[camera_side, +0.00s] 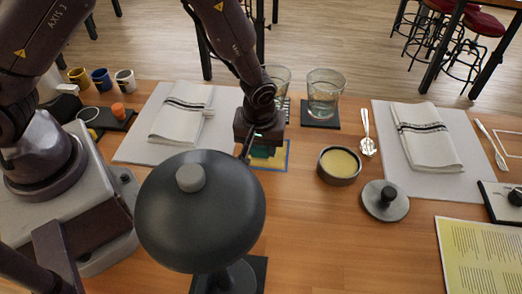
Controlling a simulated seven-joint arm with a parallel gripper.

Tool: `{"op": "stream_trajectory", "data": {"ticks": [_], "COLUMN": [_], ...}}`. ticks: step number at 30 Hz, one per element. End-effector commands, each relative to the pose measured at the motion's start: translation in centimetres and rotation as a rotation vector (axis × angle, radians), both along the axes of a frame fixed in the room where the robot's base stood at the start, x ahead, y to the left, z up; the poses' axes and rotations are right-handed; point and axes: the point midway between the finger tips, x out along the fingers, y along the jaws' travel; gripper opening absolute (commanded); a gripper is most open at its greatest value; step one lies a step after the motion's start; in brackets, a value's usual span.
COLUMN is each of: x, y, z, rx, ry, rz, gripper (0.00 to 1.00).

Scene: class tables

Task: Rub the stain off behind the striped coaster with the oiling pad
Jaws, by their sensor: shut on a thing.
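My gripper (258,146) is shut on a small teal pad (262,154), probably the oiling pad. It holds the pad low over a yellowish square with a blue edge (285,160); I cannot tell whether they touch. A striped coaster (287,104) shows partly beyond the gripper, under a clear glass (284,76). My gripper and arm hide part of both. I cannot make out a stain; the wood behind the striped coaster is mostly hidden by the glass and arm.
A dark lamp-like dome (200,215) fills the front centre. A glass (323,92) stands on a black coaster (320,119). An open tin (338,166), its lid (385,201) and a spoon (367,135) are to the right. White placemats with napkins (424,134) flank them.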

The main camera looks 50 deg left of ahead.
Motion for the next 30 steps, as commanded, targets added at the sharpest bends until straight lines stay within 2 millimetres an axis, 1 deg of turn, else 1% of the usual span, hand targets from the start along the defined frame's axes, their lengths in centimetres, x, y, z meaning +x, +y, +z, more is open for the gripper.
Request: {"op": "stream_trajectory", "data": {"ticks": [9, 14, 30], "x": [0.1, 0.0, 0.0], "y": [0.0, 0.0, 0.0], "z": [3.0, 4.0, 4.2], "rx": [-0.001, 0.0, 0.0], "ry": [-0.003, -0.001, 0.0], "rz": [-0.002, -0.001, -0.001], "gripper": [0.14, 0.14, 0.14]}}
